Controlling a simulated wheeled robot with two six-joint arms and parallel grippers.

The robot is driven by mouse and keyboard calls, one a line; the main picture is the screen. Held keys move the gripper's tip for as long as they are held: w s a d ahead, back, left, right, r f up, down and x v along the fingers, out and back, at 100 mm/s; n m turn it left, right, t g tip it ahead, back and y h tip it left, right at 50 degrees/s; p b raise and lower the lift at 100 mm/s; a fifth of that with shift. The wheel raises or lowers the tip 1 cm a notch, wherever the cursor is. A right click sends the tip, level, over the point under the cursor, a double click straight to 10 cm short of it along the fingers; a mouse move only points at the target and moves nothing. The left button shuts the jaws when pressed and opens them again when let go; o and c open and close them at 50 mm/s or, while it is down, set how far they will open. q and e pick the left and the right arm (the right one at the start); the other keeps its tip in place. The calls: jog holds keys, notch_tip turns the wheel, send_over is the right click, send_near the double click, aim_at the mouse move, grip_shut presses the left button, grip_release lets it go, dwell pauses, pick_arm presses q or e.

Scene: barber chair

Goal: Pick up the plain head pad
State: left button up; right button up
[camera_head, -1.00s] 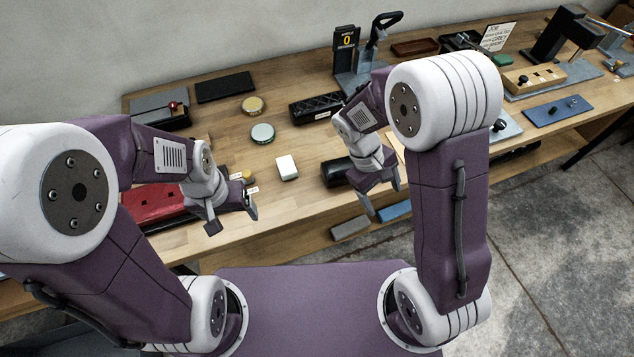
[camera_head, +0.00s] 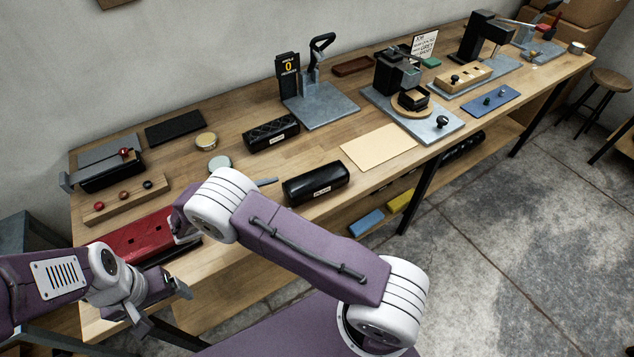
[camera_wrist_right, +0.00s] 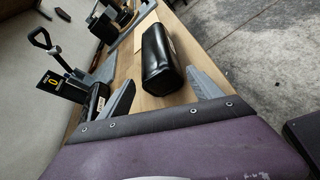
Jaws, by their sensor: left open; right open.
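The plain head pad (camera_head: 316,184) is a smooth black roll with a white label, lying near the front edge of the bench. My right gripper is mostly hidden behind its own arm in the head view; one grey fingertip (camera_head: 266,182) shows just left of the pad. In the right wrist view my right gripper (camera_wrist_right: 162,92) is open and empty, with the plain head pad (camera_wrist_right: 160,58) ahead between its two fingers in the picture. I cannot tell how far apart they are. My left gripper (camera_head: 163,308) is open and empty at lower left, in front of the bench.
A quilted black pad (camera_head: 271,133) lies behind the plain one. A grey stand (camera_head: 320,106) is behind, and a tan sheet (camera_head: 378,147) lies to the right. Round tins (camera_head: 206,141) and a red case (camera_head: 135,238) are to the left. Blue (camera_head: 366,222) and yellow blocks lie on the shelf below.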

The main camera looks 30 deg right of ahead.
aim_at(290, 191)
jog(key=shift+a+r, duration=0.15)
jog(key=shift+a, duration=0.1)
jog(key=p+x, duration=0.1)
jog(key=x, duration=0.2)
jog(key=shift+d, duration=0.35)
jog(key=shift+w+d+f, duration=0.15)
jog(key=shift+d+f, duration=0.05)
jog(key=shift+d+p, duration=0.3)
jog(key=shift+d, duration=0.05)
jog(key=p+x, duration=0.1)
jog(key=x, duration=0.3)
jog(key=shift+r, duration=0.15)
jog(key=shift+d, duration=0.3)
jog(key=shift+a, duration=0.1)
jog(key=c, duration=1.3)
jog(key=shift+r, duration=0.35)
notch_tip(290, 191, up, 3)
jog(key=shift+r, duration=0.1)
jog(key=s+d+r+b, duration=0.1)
jog(key=s+d+r, duration=0.6)
jog(key=s+d, duration=0.1)
jog(key=shift+s, duration=0.35)
